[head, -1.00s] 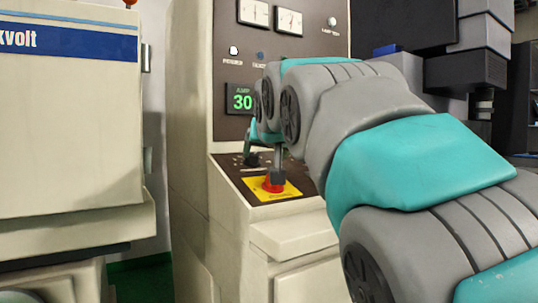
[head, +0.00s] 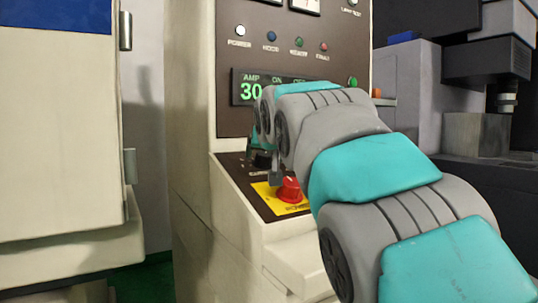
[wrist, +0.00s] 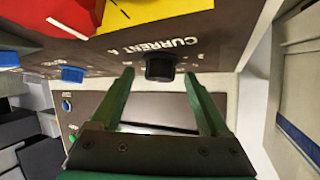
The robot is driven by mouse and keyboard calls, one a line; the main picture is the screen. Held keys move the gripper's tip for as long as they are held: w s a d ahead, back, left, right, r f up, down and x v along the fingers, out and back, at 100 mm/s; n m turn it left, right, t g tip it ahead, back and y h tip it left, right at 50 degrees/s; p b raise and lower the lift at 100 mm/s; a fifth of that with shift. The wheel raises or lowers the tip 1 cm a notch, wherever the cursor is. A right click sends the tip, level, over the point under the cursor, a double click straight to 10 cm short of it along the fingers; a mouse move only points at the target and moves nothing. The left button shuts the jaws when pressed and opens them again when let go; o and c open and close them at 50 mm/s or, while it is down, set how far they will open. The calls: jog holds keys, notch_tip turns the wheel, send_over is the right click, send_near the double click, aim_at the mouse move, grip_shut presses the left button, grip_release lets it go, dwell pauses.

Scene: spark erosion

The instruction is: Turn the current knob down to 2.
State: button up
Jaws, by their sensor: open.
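The current knob (wrist: 160,67) is black and sits beside the panel lettering "CURRENT A" in the wrist view. In the head view the black knob (head: 262,161) shows partly, on the sloped panel under my arm. My gripper (wrist: 158,75) is open and empty, its two green fingers pointing at the knob. The knob appears between the fingertips, with space on both sides; I cannot tell whether the tips reach around it. The amp display (head: 251,91) reads 30 in green.
A red button (head: 289,189) on a yellow plate (head: 270,197) sits in front of the knob. Blue knobs (wrist: 72,74) lie to one side in the wrist view. A cream cabinet (head: 60,130) stands at the left. My arm covers part of the console.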

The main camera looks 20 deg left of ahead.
jog(key=shift+x, duration=1)
jog(key=shift+f, duration=0.15)
grip_shut()
